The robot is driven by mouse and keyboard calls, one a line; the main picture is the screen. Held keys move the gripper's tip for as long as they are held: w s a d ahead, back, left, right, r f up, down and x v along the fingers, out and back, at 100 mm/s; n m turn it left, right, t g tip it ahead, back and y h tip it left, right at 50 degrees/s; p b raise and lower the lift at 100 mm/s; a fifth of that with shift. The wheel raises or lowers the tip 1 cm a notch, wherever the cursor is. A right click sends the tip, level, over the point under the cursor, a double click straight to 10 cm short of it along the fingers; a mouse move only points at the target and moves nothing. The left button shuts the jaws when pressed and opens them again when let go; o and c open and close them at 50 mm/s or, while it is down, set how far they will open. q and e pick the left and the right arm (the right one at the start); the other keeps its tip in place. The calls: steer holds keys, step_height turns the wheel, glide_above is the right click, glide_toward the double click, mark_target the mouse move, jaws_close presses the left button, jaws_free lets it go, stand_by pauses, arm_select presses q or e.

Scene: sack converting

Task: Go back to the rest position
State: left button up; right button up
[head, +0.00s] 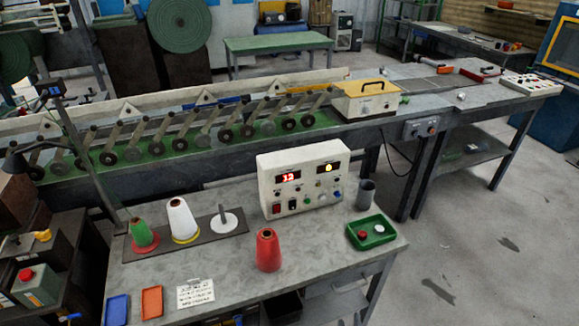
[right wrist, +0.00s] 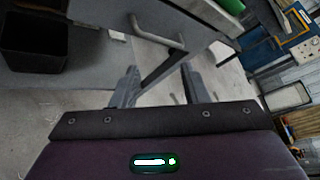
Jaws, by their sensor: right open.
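My right gripper (right wrist: 160,84) shows in the right wrist view with its two dark fingers spread apart. Nothing is held between them; a dark table leg and the pale floor show beyond. In the head view I cannot make it out clearly. My left gripper is in neither view. On the grey worktable (head: 330,282) stand a red cone (head: 268,250), a white cone (head: 183,220) and a green cone (head: 140,228). The white and green cones stand on a dark strip, beside an empty white-based peg (head: 228,222). The red cone stands apart on the bare tabletop.
A control box (head: 303,180), a grey cup (head: 366,192) and a green tray (head: 371,233) stand at the table's right. Blue (head: 117,310) and orange (head: 152,302) trays lie in front. A black bin (right wrist: 34,50) shows left in the wrist view. Floor at right is open.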

steer(key=s+d+f+m+g+b, duration=0.15)
steer(key=s+f+m+g, duration=0.35)
steer(key=s+f+m, duration=0.5)
steer(key=s+d+f+m+g+b, duration=0.1)
steer(key=s+f+m+g+b, duration=0.25)
steer(key=s+f+m, duration=0.7)
arm_select(q)
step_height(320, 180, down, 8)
steer(key=b, duration=0.3)
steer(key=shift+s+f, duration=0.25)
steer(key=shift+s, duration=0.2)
arm_select(e)
steer(key=s+d+f+m+g+y, duration=0.1)
steer(key=s+f+m, duration=0.3)
steer(key=s+m, duration=0.4)
steer(key=s+d+f+m+g+y, duration=0.2)
steer(key=s+f+m, duration=0.3)
steer(key=s+m, duration=0.4)
steer(key=shift+d+m+g, duration=0.15)
steer(key=shift+m+g, duration=0.5)
steer(key=shift+m, duration=0.5)
